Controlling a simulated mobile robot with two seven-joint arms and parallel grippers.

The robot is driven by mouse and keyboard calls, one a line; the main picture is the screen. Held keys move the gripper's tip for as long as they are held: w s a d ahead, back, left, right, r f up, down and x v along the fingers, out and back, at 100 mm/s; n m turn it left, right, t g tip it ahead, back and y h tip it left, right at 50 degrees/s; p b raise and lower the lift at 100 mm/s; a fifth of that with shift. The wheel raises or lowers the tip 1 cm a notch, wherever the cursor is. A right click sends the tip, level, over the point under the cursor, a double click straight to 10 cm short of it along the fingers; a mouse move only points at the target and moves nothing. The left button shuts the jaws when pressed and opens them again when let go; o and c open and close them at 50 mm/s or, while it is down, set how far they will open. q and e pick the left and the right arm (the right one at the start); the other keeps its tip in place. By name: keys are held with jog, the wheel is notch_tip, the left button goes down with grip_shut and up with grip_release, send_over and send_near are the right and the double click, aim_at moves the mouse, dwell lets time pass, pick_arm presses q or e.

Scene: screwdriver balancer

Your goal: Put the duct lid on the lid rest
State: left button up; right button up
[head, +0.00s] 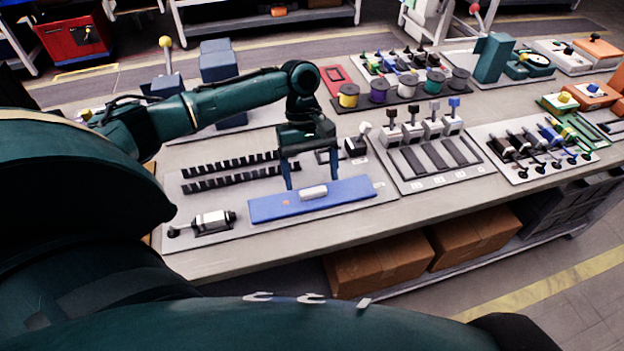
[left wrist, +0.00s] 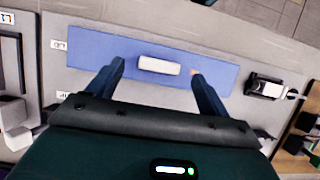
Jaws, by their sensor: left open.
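A long flat blue panel (head: 345,197) with a white block (head: 313,192) on its middle lies on a grey board. It looks like the duct lid with its handle; I cannot tell a separate lid rest apart from it. Slotted black duct walls (head: 225,170) stand behind it with an open channel between. My left gripper (head: 311,182) is open over the panel, fingers pointing down on either side of the white block, with gaps. The left wrist view also shows the panel (left wrist: 95,50) and the white block (left wrist: 159,65) between the open fingers (left wrist: 157,70). My right gripper is out of view.
A silver and black tool (head: 212,222) lies left of the panel. A small black device (head: 355,146) stands behind right. A fixture with several upright handles (head: 422,130) is to the right, with coloured spools (head: 378,92) beyond. Bare table runs along the front edge.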

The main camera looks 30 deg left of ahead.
pick_arm(q)
jog(key=v, duration=1)
jog(key=shift+r, duration=0.4)
